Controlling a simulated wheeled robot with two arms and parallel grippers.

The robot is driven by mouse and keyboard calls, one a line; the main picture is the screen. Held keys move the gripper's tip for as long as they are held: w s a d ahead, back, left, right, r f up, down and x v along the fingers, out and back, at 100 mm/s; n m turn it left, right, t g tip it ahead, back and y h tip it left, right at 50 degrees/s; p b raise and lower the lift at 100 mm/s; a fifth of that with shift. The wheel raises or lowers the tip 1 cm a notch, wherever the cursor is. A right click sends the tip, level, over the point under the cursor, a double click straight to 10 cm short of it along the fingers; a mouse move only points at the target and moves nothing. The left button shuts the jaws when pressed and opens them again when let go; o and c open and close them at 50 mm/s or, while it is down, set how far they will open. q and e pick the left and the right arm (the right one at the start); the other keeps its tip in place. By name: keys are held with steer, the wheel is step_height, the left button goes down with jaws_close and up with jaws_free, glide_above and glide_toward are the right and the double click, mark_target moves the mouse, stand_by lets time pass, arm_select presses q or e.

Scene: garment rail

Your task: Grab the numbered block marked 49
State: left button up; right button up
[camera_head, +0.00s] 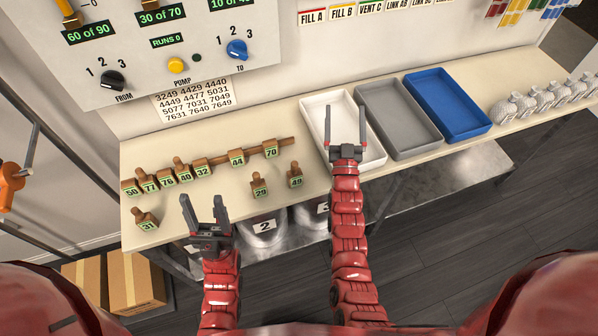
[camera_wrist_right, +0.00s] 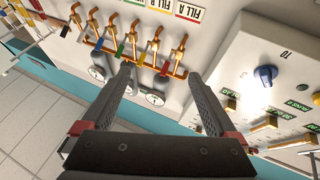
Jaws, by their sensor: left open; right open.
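The wooden block marked 49 (camera_head: 296,181) stands on the cream shelf, near its front edge, with a green number label and a small knob on top. The block marked 29 (camera_head: 260,190) stands just left of it. My left gripper (camera_head: 205,206) is open and empty, in front of the shelf and left of both blocks. My right gripper (camera_head: 346,126) is open and empty over the white tray, right of block 49. In the right wrist view, its open fingers (camera_wrist_right: 158,95) point toward a wall panel with pipes, and no numbered block shows between them.
A row of numbered blocks (camera_head: 185,172) stands behind, and block 31 (camera_head: 146,223) is at the left corner. White (camera_head: 374,160), grey (camera_head: 432,142) and blue (camera_head: 481,126) trays are to the right. Numbered bins (camera_head: 262,236) sit below the shelf's edge.

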steer(key=w+a+f+n+g+y+p, duration=0.1)
steer(key=w+a+f+g, duration=0.2)
steer(key=w+g, duration=0.15)
steer(key=w+a+f+g+y+p, duration=0.1)
steer(key=w+a+f+g+p, duration=0.15)
steer(key=w, duration=0.25)
steer(key=n+g+p, duration=0.4)
steer(key=n+g, duration=0.1)
steer(key=g, duration=1.1)
glide_toward(295, 175)
steer(key=shift+h, duration=0.4)
step_height(295, 175, down, 7)
steer(key=b, duration=0.6)
steer(key=shift+w+a+r+b, duration=0.1)
steer(key=shift+a+r+b, duration=0.1)
steer(key=shift+b, duration=0.1)
steer(key=shift+w+f+p, duration=0.15)
steer(key=shift+f+p, duration=0.55)
steer(key=shift+p, duration=0.05)
step_height(295, 175, down, 3)
steer(key=shift+w+a+r+p, duration=0.15)
steer(key=shift+p, duration=0.45)
steer(key=shift+f, duration=0.45)
steer(key=shift+c, duration=0.3)
